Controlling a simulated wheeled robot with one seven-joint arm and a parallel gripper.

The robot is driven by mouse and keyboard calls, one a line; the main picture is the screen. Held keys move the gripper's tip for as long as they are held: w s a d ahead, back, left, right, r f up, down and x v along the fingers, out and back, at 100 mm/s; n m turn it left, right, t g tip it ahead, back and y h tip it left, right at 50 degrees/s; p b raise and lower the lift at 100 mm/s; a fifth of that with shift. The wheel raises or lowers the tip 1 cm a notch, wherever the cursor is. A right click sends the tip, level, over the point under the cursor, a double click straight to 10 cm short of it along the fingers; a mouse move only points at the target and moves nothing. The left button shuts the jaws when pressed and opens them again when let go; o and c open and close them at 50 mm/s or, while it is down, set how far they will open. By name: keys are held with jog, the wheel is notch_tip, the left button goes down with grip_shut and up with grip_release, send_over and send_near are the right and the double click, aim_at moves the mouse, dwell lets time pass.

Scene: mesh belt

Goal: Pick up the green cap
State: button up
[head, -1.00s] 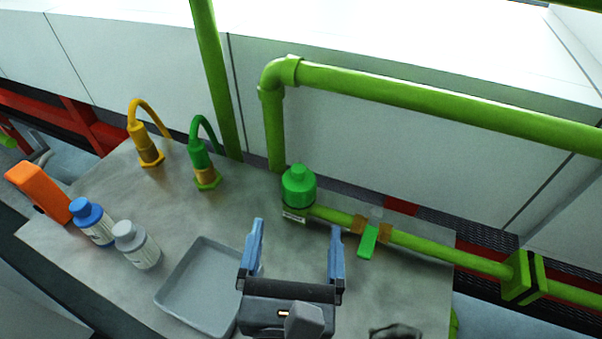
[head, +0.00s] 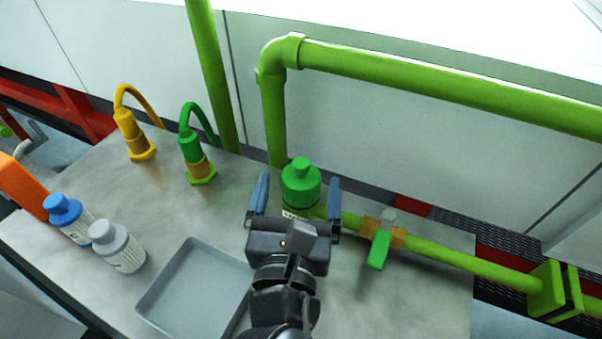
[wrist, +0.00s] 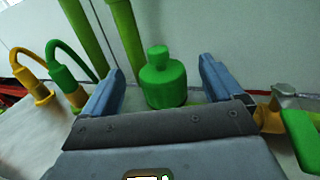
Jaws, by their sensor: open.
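In the wrist view the cap (wrist: 162,78) shows between the open fingers (wrist: 160,85), nearer the left one, with a gap on both sides. I cannot tell whether the fingertips reach fully past it. The cap's lower part is hidden by my gripper in the wrist view.
A green-handled valve (head: 379,245) sits on the pipe right of the cap. Green (head: 196,160) and yellow (head: 133,135) hose fittings stand to the left. A grey tray (head: 190,290), a blue-capped bottle (head: 75,218) and a grey-capped bottle (head: 117,246) are nearer. A tall green pipe (head: 273,120) rises behind.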

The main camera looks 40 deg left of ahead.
jog(key=shift+x, duration=0.95)
jog(key=c, duration=1.1)
jog(key=shift+c, duration=0.2)
